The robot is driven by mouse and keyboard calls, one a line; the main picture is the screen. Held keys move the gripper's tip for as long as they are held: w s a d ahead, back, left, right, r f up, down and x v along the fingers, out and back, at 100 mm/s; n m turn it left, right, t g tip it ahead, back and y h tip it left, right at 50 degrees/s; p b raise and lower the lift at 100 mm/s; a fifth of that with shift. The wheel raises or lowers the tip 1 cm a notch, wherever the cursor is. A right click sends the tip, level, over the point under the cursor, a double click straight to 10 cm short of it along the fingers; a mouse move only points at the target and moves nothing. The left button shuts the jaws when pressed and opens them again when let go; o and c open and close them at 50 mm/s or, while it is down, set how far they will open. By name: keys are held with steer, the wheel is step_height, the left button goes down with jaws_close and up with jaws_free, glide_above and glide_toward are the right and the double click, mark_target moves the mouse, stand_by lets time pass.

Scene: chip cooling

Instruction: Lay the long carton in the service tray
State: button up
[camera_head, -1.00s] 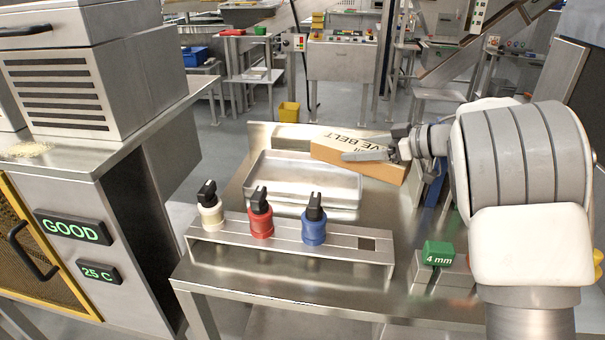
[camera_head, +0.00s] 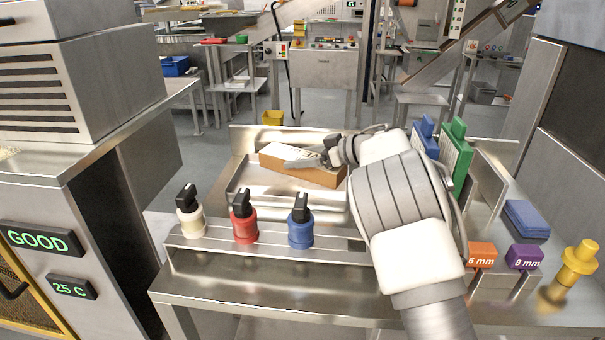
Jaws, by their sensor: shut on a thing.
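The long carton (camera_head: 318,176) is a brown box with a pale top, seen at the back middle of the steel table. My gripper (camera_head: 308,161) is shut on it, with a finger across its top. The carton is over the right and back part of the service tray (camera_head: 240,180), a shallow steel tray. I cannot tell whether the carton touches the tray floor. My arm hides the tray's right end.
Green (camera_head: 456,155) and blue upright pieces stand right of my arm. Orange (camera_head: 481,254) and purple (camera_head: 524,256) blocks and a yellow plunger (camera_head: 573,262) are at the front right.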

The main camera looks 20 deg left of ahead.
step_height(320, 180, down, 4)
steer(key=shift+r+b, duration=0.1)
steer(key=shift+b, duration=0.7)
steer(key=shift+r, duration=0.1)
steer(key=o, duration=1.4)
steer(key=shift+f, duration=0.2)
steer(key=shift+o, duration=0.2)
steer(key=p+v, duration=0.3)
steer(key=v, duration=0.9)
steer(key=shift+r, duration=0.2)
